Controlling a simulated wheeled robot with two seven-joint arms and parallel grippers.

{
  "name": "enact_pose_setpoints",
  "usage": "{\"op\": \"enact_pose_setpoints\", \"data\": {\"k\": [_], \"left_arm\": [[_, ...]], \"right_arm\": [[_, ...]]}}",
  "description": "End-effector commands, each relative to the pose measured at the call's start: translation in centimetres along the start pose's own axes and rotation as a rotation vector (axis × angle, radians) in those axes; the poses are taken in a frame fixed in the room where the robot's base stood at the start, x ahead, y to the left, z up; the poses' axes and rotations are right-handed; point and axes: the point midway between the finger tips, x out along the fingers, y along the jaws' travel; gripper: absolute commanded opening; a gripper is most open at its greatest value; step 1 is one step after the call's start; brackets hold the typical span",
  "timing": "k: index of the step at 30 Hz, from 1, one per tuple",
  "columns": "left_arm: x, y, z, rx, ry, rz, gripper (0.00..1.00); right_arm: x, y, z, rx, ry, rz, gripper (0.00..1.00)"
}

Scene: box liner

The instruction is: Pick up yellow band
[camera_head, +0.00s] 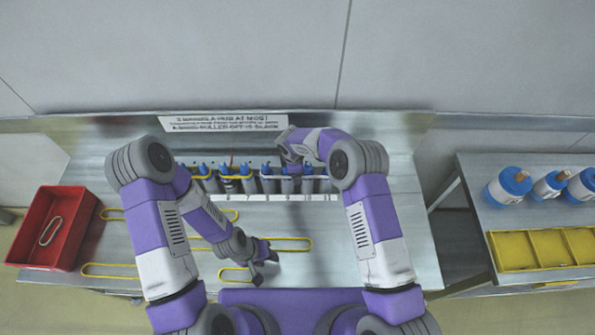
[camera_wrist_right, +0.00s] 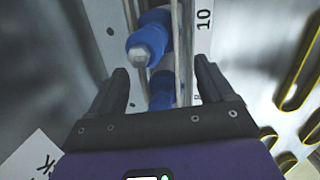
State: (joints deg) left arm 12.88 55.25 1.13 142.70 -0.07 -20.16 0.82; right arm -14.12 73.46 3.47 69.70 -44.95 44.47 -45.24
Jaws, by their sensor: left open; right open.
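Several yellow bands lie on the metal table: one at the front left (camera_head: 108,276), one in front of my left gripper's side (camera_head: 234,279), one reaching right (camera_head: 295,239), and one farther back at the left (camera_head: 110,209). Yellow bands (camera_wrist_right: 295,85) also show at the right of the right wrist view. My left gripper (camera_head: 266,269) is open, low over the table's front, close beside the front middle band; contact cannot be told. My right gripper (camera_head: 290,163) is open above the rack; its fingers (camera_wrist_right: 162,88) stand either side of blue-topped rollers (camera_wrist_right: 147,40).
The numbered rack (camera_head: 285,197) of blue-topped rollers runs along the table's back, below a sign (camera_head: 225,123). A red bin (camera_head: 35,245) at left holds a pale band (camera_head: 50,231). A side table at right holds blue-and-white containers (camera_head: 508,185) and a yellow tray (camera_head: 545,250).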

Motion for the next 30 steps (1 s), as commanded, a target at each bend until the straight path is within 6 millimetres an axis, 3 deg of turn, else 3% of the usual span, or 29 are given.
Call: {"op": "enact_pose_setpoints", "data": {"k": [4, 15, 24, 30], "left_arm": [[0.0, 0.0, 0.0, 0.000, 0.000, 0.000, 0.43], [0.0, 0.0, 0.0, 0.000, 0.000, 0.000, 0.43], [0.1, 0.0, 0.0, 0.000, 0.000, 0.000, 0.43], [0.4, -0.1, 0.0, 0.000, 0.000, 0.000, 0.43]], "right_arm": [[0.0, 0.0, 0.0, 0.000, 0.000, 0.000, 0.78], [-0.1, 0.0, 0.0, 0.000, 0.000, 0.000, 0.22], [-0.3, 0.1, 0.0, 0.001, 0.000, 0.002, 0.21], [-3.1, 0.6, 0.3, 0.001, 0.001, 0.005, 0.21]]}}
